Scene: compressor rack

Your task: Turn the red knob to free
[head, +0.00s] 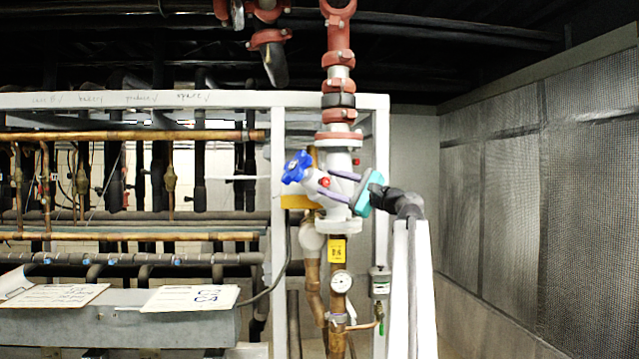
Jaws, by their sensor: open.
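The small red knob (324,182) sits on the white valve body (337,213), just right of the blue handwheel (297,167). My gripper (327,184) comes in from the right, with a teal body and two pale purple fingers. The fingers are apart, one above and one below the knob in the picture. The knob shows in the gap between the fingertips. I cannot tell whether the fingers touch it or how far they are from it in depth. The knob is too small to read its setting.
A white frame post (279,200) stands left of the valve. Below the valve are a yellow tag (337,250), a round gauge (341,281) and a copper pipe. Red-coupled piping (338,85) rises above. A mesh-covered wall (540,180) is at the right, with open space before it.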

